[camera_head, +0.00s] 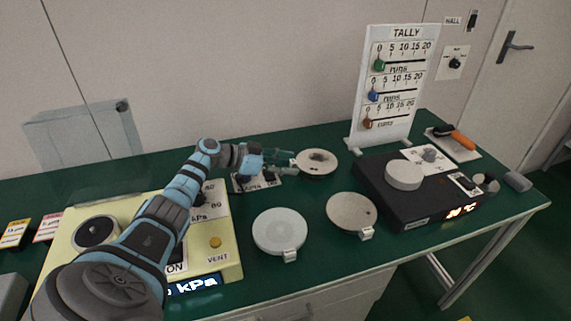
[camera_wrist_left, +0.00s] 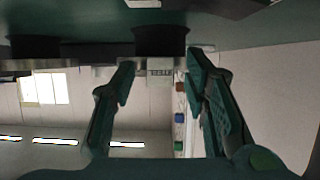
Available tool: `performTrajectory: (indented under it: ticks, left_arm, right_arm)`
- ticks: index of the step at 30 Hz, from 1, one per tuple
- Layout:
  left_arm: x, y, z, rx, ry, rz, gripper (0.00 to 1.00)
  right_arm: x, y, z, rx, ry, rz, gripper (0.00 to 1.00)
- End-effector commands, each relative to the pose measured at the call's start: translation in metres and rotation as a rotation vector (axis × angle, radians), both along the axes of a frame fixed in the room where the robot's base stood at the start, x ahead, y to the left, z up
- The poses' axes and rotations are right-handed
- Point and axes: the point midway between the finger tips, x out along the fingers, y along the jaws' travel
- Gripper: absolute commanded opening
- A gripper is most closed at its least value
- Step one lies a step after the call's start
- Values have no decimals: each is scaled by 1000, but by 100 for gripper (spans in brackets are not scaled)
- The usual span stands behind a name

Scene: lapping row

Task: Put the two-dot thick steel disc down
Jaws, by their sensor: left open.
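My left gripper (camera_head: 278,160) reaches over the back of the green table, its fingers pointing right. It is open, just left of a round pale plate (camera_head: 317,168) with a small dark spot on top. In the left wrist view, which is upside down, the two fingers (camera_wrist_left: 160,85) stand apart with no disc held between them. A dark cylindrical shape (camera_wrist_left: 160,42) shows beyond them. A thick pale grey disc (camera_head: 403,174) lies on a black box (camera_head: 410,208); I cannot make out dots on it. My right gripper is not in view.
Two more round plates, one whitish (camera_head: 280,230) and one beige (camera_head: 351,211), stand in front with small tags. A yellow pressure unit (camera_head: 220,240) is under my left arm. The tally board (camera_head: 392,85) stands at the back. A clear panel (camera_head: 85,150) stands at the left.

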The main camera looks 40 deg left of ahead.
Motion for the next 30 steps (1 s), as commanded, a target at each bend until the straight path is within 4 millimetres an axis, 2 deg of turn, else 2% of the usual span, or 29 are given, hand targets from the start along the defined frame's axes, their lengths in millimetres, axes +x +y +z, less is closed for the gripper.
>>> performTrajectory:
  ticks: [4,12,15,30]
  left_arm:
    - [-1,1,5,1,0,0,41]
    - [-45,32,24,4,3,-1,41]
    - [-54,39,29,2,1,-1,41]
    - [-56,40,31,-1,-1,-1,41]
  right_arm:
    - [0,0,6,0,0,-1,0]
    - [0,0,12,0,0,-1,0]
    - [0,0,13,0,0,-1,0]
    - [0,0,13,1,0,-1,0]
